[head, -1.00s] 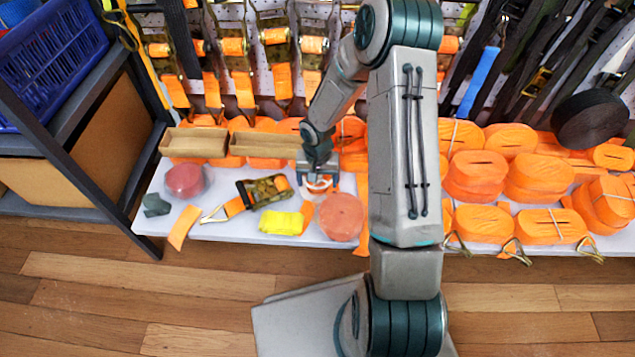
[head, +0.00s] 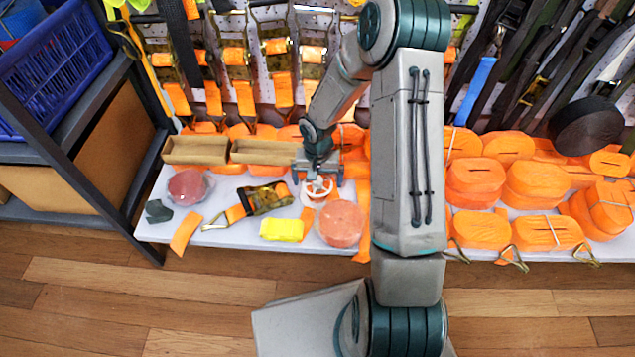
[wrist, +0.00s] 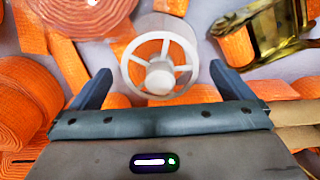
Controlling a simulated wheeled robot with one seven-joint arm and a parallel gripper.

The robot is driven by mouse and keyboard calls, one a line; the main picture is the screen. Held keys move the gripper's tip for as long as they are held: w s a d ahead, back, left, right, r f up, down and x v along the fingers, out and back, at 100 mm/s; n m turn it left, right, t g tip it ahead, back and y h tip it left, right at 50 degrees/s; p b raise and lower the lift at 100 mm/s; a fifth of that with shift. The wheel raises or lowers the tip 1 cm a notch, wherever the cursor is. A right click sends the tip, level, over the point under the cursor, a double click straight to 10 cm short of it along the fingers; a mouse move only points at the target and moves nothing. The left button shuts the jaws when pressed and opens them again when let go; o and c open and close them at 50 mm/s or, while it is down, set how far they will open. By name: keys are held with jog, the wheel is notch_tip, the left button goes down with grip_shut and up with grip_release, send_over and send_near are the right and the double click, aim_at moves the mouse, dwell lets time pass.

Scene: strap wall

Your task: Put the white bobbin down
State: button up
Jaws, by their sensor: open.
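The white bobbin (head: 317,189) is on the white shelf (head: 225,238), just below my gripper (head: 317,173) in the head view. In the wrist view the bobbin (wrist: 160,50) turns its spoked round end to the camera, with a hub in the middle. My gripper (wrist: 160,78) is open, with one finger on each side of the bobbin and a visible gap to each. The bobbin's far end is hidden.
A pink-orange strap roll (head: 341,223) lies close in front of the bobbin. A yellow bundle (head: 282,230) and a ratchet strap (head: 262,197) lie to its left. Cardboard trays (head: 262,152) stand behind. Orange strap rolls (head: 475,183) fill the right side.

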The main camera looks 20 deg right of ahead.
notch_tip(320, 180, up, 8)
jog(key=p, duration=0.2)
jog(key=shift+r+p, duration=0.15)
jog(key=shift+p, duration=0.15)
jog(key=s+r+n+t, duration=0.1)
jog(key=s+r+n, duration=0.2)
jog(key=s+r, duration=1.7)
jog(key=shift+s+a+r+n, duration=0.25)
jog(key=shift+s+r+n, duration=0.05)
jog(key=shift+n, duration=0.1)
notch_tip(320, 180, up, 34)
jog(key=t+p, duration=0.1)
jog(key=p, duration=3)
jog(key=shift+d+t, duration=0.3)
jog(key=shift+t, duration=0.1)
